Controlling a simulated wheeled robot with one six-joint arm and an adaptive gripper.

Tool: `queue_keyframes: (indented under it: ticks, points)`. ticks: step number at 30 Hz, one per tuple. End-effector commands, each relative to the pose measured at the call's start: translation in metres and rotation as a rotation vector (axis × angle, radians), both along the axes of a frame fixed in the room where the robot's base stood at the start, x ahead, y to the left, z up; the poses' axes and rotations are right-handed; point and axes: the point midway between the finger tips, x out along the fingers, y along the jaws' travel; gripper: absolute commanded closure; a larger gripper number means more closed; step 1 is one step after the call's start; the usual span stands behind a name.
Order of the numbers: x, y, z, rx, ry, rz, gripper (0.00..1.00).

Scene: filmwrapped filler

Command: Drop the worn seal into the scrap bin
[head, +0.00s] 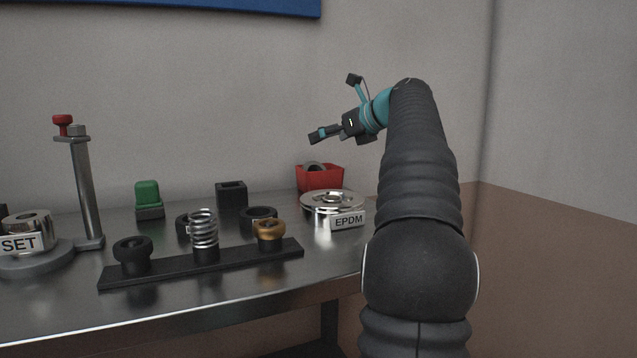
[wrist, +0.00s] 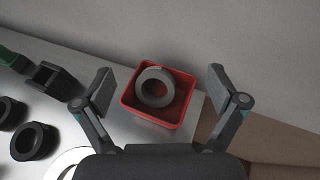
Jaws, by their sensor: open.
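The red scrap bin (head: 322,180) stands at the back right of the metal table, and it also shows in the wrist view (wrist: 150,117). A grey ring, apparently the worn seal (wrist: 168,94), is in the bin. Its top shows a little above the bin's rim in the head view (head: 313,165); whether it lies flat or leans is unclear. My gripper (head: 318,136) is open and empty above the bin. In the wrist view its fingers (wrist: 163,90) are spread to either side of the bin, apart from the ring.
A shiny round dish (head: 318,201) with an EPDM label sits in front of the bin. A black rack (head: 170,271) holds a black ring, spring and brass ring. Black rings (head: 258,214), a black block (head: 232,194), a green-topped piece (head: 148,194) and a post (head: 86,190) stand leftward.

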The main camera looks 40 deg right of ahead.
Motion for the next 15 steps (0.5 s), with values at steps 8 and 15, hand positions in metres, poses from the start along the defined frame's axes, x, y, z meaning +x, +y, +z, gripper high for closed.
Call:
queue_keyframes:
  ticks: [8,15]
  points:
    - [-0.007,-0.001,0.003,0.000,0.000,-0.001,0.04]
    - [-0.044,-0.008,0.019,-0.001,-0.001,-0.004,0.04]
